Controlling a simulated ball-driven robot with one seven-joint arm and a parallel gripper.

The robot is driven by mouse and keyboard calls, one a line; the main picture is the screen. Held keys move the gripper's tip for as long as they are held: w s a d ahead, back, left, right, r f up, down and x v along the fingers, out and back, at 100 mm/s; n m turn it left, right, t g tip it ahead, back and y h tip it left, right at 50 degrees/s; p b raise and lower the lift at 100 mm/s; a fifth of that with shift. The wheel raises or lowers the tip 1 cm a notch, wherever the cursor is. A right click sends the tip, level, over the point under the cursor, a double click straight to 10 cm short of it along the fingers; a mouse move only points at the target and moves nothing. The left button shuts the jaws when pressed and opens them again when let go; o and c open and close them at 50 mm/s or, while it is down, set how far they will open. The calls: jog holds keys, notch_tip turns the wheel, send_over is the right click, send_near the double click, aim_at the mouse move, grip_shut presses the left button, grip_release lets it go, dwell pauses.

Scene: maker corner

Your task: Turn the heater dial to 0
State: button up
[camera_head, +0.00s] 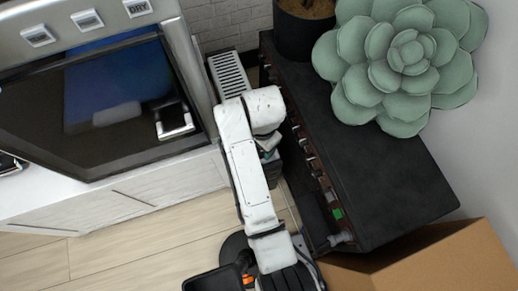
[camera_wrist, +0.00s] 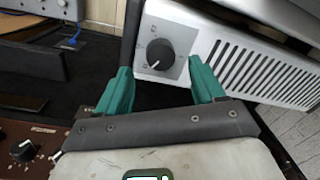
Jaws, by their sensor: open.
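The heater's round black dial (camera_wrist: 160,54) is on a pale front panel (camera_wrist: 188,38) in the wrist view, with small marks around it too small to read. A light mark shows at the dial's lower left edge. My gripper (camera_wrist: 158,72) is open, its two green fingers on either side of the dial in the picture. The dial appears beyond the fingertips; I cannot tell whether they touch it. In the head view the heater (camera_head: 229,75) shows as a slotted pale top beside my white arm. There the dial is hidden, and my gripper (camera_head: 268,150) is mostly hidden by the arm.
A long black cabinet (camera_head: 370,165) with a row of knobs stands right of my arm, bearing a succulent (camera_head: 400,60). An open cardboard box (camera_head: 440,262) is at lower right. An oven-like appliance (camera_head: 100,100) is on the left. Wooden floor (camera_head: 150,240) is clear at lower left.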

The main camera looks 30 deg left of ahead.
jog(key=shift+a+f+b, duration=0.15)
jog(key=shift+f+b, duration=0.5)
jog(key=shift+f, duration=1.55)
jog(key=c, duration=1.1)
